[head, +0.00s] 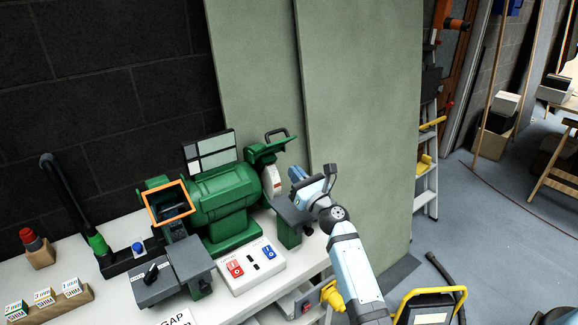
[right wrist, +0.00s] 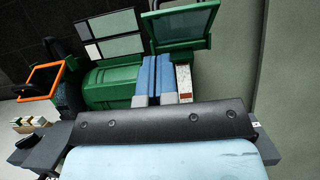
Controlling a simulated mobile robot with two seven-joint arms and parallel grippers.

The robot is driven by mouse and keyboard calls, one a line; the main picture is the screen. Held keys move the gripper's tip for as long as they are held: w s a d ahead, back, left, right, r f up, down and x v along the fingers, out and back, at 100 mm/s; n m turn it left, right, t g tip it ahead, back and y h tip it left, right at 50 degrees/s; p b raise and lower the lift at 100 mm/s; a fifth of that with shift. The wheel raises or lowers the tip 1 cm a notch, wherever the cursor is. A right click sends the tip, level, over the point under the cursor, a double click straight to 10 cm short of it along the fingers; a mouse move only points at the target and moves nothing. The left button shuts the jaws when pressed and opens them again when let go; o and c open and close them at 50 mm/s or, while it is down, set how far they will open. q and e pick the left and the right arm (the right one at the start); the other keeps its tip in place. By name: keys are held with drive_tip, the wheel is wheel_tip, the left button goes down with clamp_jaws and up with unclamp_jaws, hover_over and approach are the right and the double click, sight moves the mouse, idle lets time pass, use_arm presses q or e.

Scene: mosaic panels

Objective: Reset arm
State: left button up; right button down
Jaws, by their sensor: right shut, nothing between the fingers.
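My right arm comes in from the bottom of the head view, and its gripper (head: 297,176) is at the right end of a green bench grinder (head: 225,190). In the right wrist view the two blue fingers (right wrist: 154,78) are side by side, shut with nothing between them. Behind them are the grinder's green body (right wrist: 108,85) and its raised green-framed shield (right wrist: 180,27). I cannot tell whether the fingers touch the grinder. My left gripper is in neither view.
Green-grey panels (head: 360,120) stand close behind my right arm. A yellow-framed work light (head: 430,305) is at the lower right. Grey floor (head: 500,220) lies open beyond.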

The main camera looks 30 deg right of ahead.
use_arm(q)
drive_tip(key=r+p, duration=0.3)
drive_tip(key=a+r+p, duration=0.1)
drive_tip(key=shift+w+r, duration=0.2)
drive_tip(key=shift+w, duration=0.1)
use_arm(e)
drive_tip(key=s+a+f+m+g, duration=0.3)
drive_tip(key=s+a+f+m, duration=0.3)
drive_tip(key=s+m, duration=0.5)
drive_tip(key=s+a+f+m+g+y, duration=0.1)
drive_tip(key=s+a+f+m+g, duration=0.3)
drive_tip(key=s+a+f+m, duration=0.3)
drive_tip(key=s+a+f+m+g, duration=0.3)
drive_tip(key=s+a+f+m, duration=0.3)
drive_tip(key=s+f+m, duration=0.5)
drive_tip(key=s+m, duration=0.4)
drive_tip(key=s, duration=0.1)
drive_tip(key=shift+a+m, duration=0.15)
drive_tip(key=shift+m, duration=0.25)
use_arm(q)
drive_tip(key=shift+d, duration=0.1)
